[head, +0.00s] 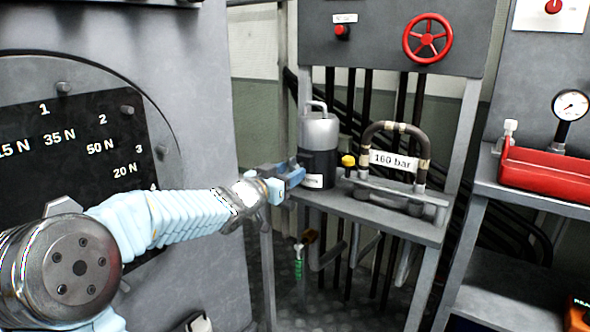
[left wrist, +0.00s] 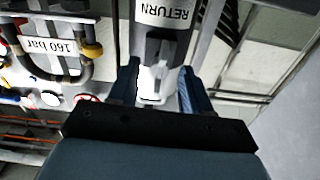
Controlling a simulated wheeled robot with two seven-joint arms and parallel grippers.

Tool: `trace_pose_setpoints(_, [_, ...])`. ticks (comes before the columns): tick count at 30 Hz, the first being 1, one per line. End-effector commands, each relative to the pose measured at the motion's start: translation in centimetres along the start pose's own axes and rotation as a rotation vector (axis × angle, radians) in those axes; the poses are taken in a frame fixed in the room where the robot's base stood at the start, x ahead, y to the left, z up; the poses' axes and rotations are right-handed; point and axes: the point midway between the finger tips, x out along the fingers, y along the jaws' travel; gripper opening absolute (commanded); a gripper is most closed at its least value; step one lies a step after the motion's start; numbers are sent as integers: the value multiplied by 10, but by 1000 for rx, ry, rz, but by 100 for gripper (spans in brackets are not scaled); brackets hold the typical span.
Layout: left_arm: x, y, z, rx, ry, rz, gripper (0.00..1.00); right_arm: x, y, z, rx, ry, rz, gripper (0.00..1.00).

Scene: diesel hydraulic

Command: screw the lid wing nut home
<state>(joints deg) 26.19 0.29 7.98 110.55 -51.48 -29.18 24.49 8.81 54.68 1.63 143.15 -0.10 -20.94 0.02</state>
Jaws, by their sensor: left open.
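My left gripper (head: 288,177) has blue fingers and is open, at the front left of a dark canister with a grey top (head: 318,158). In the left wrist view the fingers (left wrist: 160,88) stand apart on either side of the canister's lower picture end, where a grey and white part shows between them. I cannot tell whether they touch it. The canister is labelled RETURN (left wrist: 165,14). A round plate (head: 75,130) with numbers and force values is at the left, with small knobs (head: 127,110) on its rim. I cannot make out a wing nut for certain. My right gripper is out of view.
The canister stands on a grey shelf (head: 385,218) beside a hose loop tagged 160 bar (head: 395,161) and a yellow knob (head: 348,161). A red handwheel (head: 428,38) is above. A red box (head: 545,175) and gauge (head: 571,106) are at the right.

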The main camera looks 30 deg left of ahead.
Motion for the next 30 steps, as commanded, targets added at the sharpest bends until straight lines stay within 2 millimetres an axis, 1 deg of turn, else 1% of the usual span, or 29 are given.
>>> trace_pose_setpoints(1, [9,0,0,-3,0,1,48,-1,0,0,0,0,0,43])
trace_pose_setpoints(3, [19,0,0,-1,0,1,48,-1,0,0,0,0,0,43])
trace_pose_setpoints(6, [27,0,0,-2,0,0,48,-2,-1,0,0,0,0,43])
trace_pose_setpoints(10, [32,0,0,-1,0,0,48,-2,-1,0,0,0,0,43])
trace_pose_setpoints(16, [32,0,0,-1,0,0,48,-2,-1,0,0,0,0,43])
trace_pose_setpoints(17, [32,0,0,-1,0,0,47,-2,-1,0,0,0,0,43])
trace_pose_setpoints(21, [32,0,0,-1,0,0,25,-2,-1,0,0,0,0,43])
trace_pose_setpoints(26, [32,0,0,-1,0,0,1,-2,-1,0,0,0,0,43])
trace_pose_setpoints(30, [32,0,0,0,0,0,0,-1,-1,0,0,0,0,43])
